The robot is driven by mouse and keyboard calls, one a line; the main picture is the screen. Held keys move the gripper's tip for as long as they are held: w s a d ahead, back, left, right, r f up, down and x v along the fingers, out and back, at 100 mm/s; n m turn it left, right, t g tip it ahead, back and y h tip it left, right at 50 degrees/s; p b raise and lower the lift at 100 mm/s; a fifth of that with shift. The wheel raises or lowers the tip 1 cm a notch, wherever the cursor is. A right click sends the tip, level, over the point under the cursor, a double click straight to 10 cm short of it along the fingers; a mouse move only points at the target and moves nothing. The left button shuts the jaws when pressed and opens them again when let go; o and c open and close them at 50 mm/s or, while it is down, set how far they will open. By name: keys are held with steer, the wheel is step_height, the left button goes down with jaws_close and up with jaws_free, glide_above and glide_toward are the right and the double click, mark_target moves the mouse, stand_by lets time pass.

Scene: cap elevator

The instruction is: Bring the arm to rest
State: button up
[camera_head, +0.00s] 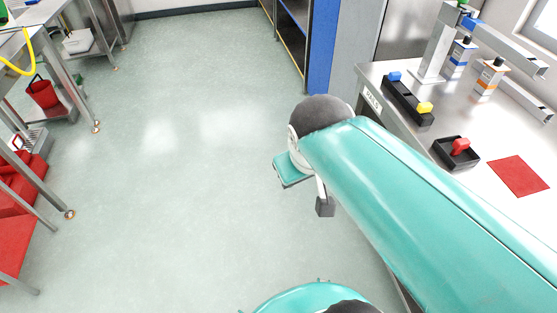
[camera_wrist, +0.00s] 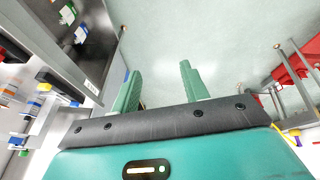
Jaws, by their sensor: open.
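My arm (camera_head: 430,200) is teal and reaches from the lower right across the middle of the head view, over the edge of the steel bench. Its far end hangs beside the bench, above the floor. In the wrist view my gripper (camera_wrist: 158,85) has two green fingers set well apart, with only floor between them. It holds nothing. In the head view much of the hand is hidden behind the arm.
The steel bench (camera_head: 510,150) carries a black rack (camera_head: 408,102) with blue and yellow pieces, a black tray (camera_head: 440,151) with a red piece, a red mat (camera_head: 519,176) and bottles. Open floor (camera_head: 180,160) lies left of my arm. A blue shelf (camera_head: 320,45) stands behind.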

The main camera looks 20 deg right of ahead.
steer(key=shift+t+y, duration=0.6)
steer(key=shift+y, duration=0.2)
steer(key=a, duration=0.1)
steer(key=a+r, duration=0.1)
steer(key=a, duration=0.2)
steer(key=shift+s+a+r, duration=0.1)
steer(key=shift+s+r, duration=0.3)
